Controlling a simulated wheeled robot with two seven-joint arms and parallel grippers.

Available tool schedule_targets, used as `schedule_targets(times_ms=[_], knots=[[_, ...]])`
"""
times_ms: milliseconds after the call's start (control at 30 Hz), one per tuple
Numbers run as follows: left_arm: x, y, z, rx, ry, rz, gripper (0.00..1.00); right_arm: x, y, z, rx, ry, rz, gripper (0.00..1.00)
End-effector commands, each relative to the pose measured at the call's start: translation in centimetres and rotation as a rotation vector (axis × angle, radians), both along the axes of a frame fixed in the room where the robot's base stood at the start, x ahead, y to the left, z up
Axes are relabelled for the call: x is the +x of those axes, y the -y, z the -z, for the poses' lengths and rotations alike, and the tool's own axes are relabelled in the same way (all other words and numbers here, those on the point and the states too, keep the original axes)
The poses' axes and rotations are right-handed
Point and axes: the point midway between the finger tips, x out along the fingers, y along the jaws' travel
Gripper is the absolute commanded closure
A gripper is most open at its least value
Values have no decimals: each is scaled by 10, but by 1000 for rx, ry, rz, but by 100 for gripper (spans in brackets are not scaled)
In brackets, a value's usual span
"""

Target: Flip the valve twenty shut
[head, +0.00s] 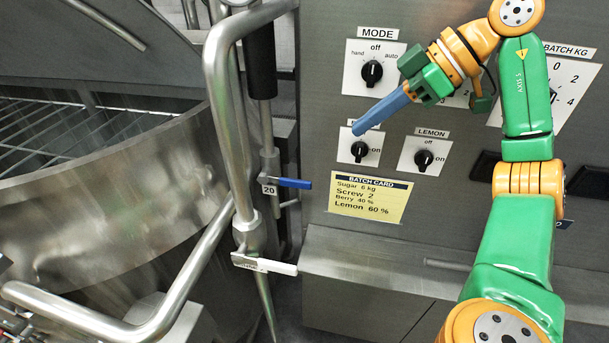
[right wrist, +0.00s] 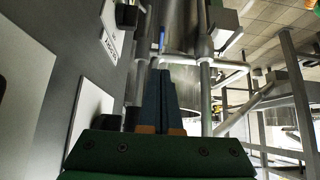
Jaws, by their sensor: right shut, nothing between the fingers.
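The valve with the tag 20 (head: 269,190) sits on a thin vertical pipe left of the control panel. Its blue lever handle (head: 294,183) points right, roughly level, across the pipe. A blue strip that looks like this handle (right wrist: 162,40) shows beyond my fingertips in the right wrist view. My right gripper (head: 359,130) has blue fingers, shut and empty, in front of the panel. In the head view its tips are above and right of the blue handle, apart from it. The fingers also show in the right wrist view (right wrist: 160,76). My left gripper is not in view.
The panel has a MODE knob (head: 372,72), a LEMON knob (head: 424,158) and another knob (head: 359,150) near my fingertips. A yellow batch card (head: 370,197) is below. A bent steel rail (head: 217,90) stands left of the valve. A white lever (head: 264,264) is below it.

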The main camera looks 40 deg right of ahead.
Motion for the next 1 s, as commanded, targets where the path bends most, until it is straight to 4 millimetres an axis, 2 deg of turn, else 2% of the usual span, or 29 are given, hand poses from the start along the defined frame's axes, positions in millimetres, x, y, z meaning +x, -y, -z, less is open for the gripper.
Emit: schedule_targets(times_ms=[33, 167, 567, 800, 1000], knots=[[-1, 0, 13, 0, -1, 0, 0, 5, -5, 16, -1, -2, -3, 100], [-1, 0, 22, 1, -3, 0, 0, 19, -17, 35, 0, -3, -3, 100], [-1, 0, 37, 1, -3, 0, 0, 62, -54, 94, 2, -3, -3, 100], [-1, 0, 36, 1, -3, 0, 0, 75, -64, 110, 2, 0, -1, 100], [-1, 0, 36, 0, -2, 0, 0, 76, -65, 112, 1, 0, -1, 100]])
